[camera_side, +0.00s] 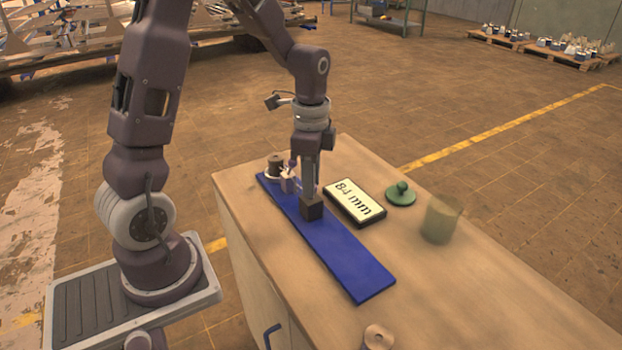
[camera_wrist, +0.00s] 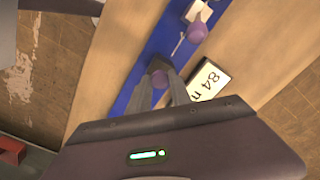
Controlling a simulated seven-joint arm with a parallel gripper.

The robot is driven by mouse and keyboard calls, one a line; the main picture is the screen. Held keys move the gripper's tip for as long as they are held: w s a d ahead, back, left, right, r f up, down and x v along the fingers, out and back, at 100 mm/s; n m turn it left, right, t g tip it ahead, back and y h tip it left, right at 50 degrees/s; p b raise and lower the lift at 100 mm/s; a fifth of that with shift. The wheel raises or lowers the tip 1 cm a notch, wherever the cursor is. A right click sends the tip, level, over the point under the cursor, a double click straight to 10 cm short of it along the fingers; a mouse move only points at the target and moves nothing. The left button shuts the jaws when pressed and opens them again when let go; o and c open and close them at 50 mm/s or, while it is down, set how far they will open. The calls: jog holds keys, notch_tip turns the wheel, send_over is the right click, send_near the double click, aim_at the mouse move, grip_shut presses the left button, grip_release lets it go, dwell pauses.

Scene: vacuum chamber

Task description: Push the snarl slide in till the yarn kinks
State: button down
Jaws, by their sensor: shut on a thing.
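A long blue track (camera_side: 350,259) lies on the wooden bench. A dark block (camera_side: 312,207), which looks like the snarl slide, sits on it near the middle. My gripper (camera_side: 311,193) points down and is shut on this block. In the wrist view my fingers (camera_wrist: 168,84) straddle the dark block (camera_wrist: 159,65), and a purple round part shows between them. A pale block (camera_side: 288,183) with a purple knob (camera_wrist: 197,32) stands farther up the track. A thin pale strand, possibly the yarn, shows beside the knob in the wrist view. I cannot tell whether it is kinked.
A display (camera_side: 355,202) reading 84 mm lies right of the track. Beyond it are a green knobbed lid (camera_side: 401,195) and a translucent greenish jar (camera_side: 441,219). A dark spool (camera_side: 275,165) stands at the track's far end, a wooden spool (camera_side: 378,338) at the front.

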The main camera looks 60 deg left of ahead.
jog(key=shift+a, duration=0.7)
jog(key=c, duration=1.2)
grip_release()
notch_tip(320, 180, up, 7)
jog(key=shift+r, duration=0.1)
jog(key=s+d+r+n+t, duration=0.2)
jog(key=s+d+n, duration=0.1)
jog(key=s+d, duration=0.1)
jog(key=s+d+r+n+t, duration=0.1)
jog(key=s+d+r+n, duration=0.2)
jog(key=s, duration=0.4)
jog(key=s+d+r+n+t, duration=0.2)
jog(key=s+d+n, duration=0.1)
jog(key=s+d, duration=0.2)
jog(key=shift+s+d+r+t, duration=0.1)
jog(key=shift+s+r+t, duration=0.2)
jog(key=shift+s, duration=0.15)
